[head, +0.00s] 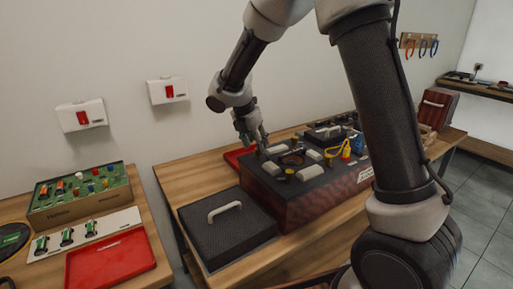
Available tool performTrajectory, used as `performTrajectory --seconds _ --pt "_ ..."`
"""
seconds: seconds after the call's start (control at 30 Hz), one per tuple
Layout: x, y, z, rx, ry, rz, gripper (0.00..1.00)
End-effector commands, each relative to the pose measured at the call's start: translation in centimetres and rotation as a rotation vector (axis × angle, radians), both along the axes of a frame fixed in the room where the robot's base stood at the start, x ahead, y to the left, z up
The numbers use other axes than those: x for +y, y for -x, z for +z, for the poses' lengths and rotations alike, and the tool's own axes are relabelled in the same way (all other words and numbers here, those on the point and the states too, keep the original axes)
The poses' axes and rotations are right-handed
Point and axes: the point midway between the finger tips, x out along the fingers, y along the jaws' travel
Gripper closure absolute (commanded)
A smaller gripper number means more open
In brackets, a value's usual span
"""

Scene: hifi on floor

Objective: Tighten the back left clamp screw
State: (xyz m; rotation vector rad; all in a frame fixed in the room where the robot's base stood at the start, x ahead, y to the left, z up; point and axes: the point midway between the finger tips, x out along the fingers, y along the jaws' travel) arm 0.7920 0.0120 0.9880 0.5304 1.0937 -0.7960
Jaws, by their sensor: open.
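A dark box-like fixture (318,203) stands on the wooden table, with pale grey blocks (309,172) and several small brass-coloured knobs (290,172) on its top. My gripper (261,142) is open and points down at the fixture's back left corner, where the back left clamp screw would be. The fingers and the small size there hide that screw, and I cannot tell whether they touch it or are around it. I see nothing held between the fingers.
A dark lid with a pale handle (224,211) lies left of the fixture. A red tray (238,156) is behind it. My upper arm blocks the right side. A second table (148,236) stands left.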

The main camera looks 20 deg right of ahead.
Motion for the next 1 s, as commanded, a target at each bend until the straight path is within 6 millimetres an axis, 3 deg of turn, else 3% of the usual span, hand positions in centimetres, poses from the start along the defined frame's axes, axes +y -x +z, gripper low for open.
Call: performTrajectory --seconds 0.2,0.5,0.77,1.0 --pt "-0.8 -0.6 -2.3 0.000 0.000 -0.001 0.56" --pt "-0.9 -0.7 -2.6 -0.001 0.000 -0.002 0.56" --pt "-0.9 -0.7 -2.6 -0.001 -0.001 -0.003 1.00" --pt "-0.8 -0.7 -2.6 -0.001 -0.001 -0.012 1.00"
